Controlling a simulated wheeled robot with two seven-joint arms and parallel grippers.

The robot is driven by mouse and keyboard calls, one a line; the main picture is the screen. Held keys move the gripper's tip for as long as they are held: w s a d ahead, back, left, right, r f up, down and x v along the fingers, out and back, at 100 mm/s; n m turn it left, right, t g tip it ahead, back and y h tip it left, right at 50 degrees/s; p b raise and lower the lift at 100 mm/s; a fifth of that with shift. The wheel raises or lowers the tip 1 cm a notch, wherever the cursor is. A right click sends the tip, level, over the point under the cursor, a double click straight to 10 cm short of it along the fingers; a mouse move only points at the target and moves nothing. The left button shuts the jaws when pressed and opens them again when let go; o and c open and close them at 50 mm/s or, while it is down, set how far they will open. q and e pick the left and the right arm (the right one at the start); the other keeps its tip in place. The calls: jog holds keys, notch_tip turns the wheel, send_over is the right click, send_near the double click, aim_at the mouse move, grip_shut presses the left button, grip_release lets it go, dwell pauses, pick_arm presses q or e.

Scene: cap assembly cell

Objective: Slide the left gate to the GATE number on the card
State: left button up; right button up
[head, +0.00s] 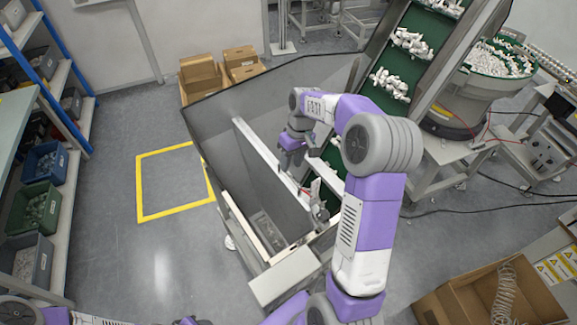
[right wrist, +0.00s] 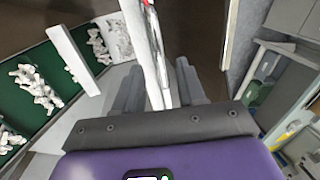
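A long dark panel with a pale top edge (head: 265,180) stands upright in the grey hopper; I take it to be the gate, but cannot tell whether it is the left one. My right gripper (head: 293,160) points down at the panel's right side. In the right wrist view my fingers (right wrist: 160,90) are spread, with a white rail (right wrist: 155,55) passing between them. The left finger looks close to the rail and a gap shows at the right; contact is unclear. A small red part lies along the rail. No card or GATE number is readable. My left gripper is out of view.
The grey hopper wall (head: 215,125) surrounds the panel. A green conveyor (head: 400,65) carrying white caps rises behind it. Cardboard boxes (head: 200,78) stand beyond the hopper, and an open carton (head: 455,300) is at the lower right. Floor at left is clear.

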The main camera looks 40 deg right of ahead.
jog(key=shift+a+f, duration=0.15)
jog(key=shift+f, duration=0.55)
jog(key=shift+a+f, duration=0.1)
jog(key=shift+f, duration=0.6)
jog(key=shift+w, duration=0.1)
grip_shut()
